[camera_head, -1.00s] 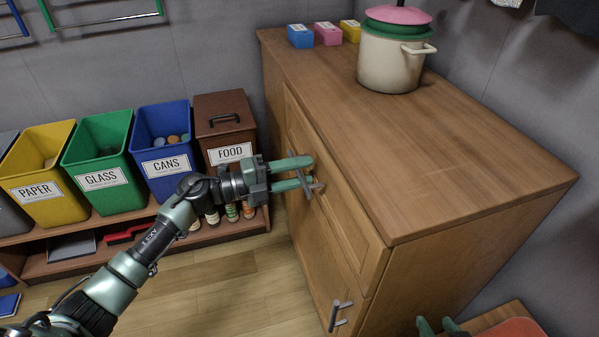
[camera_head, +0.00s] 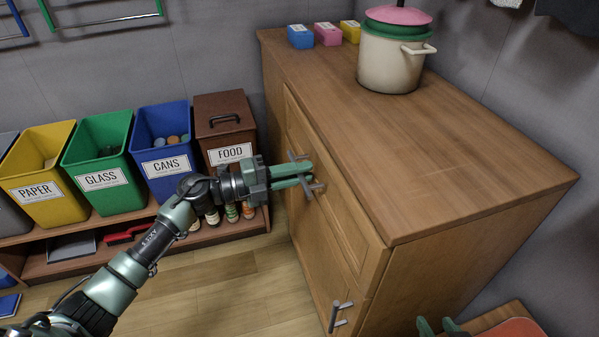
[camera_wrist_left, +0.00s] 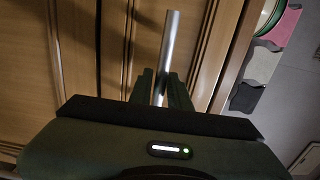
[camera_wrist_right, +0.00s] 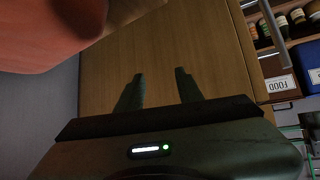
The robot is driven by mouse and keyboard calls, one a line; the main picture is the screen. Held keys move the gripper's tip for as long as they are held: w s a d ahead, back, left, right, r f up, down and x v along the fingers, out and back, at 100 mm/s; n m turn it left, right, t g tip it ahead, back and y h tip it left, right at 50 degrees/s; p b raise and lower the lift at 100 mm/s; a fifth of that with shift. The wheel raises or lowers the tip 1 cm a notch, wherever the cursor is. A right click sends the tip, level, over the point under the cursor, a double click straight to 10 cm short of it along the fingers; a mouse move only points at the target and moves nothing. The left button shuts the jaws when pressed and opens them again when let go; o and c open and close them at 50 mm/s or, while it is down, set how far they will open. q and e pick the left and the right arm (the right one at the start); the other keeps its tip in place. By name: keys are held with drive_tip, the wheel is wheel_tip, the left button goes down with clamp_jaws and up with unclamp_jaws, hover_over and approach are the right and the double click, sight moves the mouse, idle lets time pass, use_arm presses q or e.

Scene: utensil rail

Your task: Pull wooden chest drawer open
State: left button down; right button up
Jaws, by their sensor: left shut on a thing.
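The wooden chest (camera_head: 450,165) stands at the right of the head view. Its upper drawer (camera_head: 345,222) has a grey bar handle (camera_head: 319,187), and the drawer looks shut. My left gripper (camera_head: 308,178) is shut on that handle, with its green fingers on either side of the bar. In the left wrist view the handle (camera_wrist_left: 170,50) runs up from between the fingers (camera_wrist_left: 161,88). My right gripper (camera_head: 437,326) is at the bottom edge of the head view. In the right wrist view its fingers (camera_wrist_right: 158,88) are apart and empty, facing a wooden panel.
A lower handle (camera_head: 339,315) sticks out below the drawer. A cream pot (camera_head: 390,62) and small coloured boxes (camera_head: 327,35) stand on the chest. Labelled bins (camera_head: 165,150) stand on a low shelf to the left. A reddish object (camera_head: 510,328) is near my right gripper.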

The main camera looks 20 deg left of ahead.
idle(0.8)
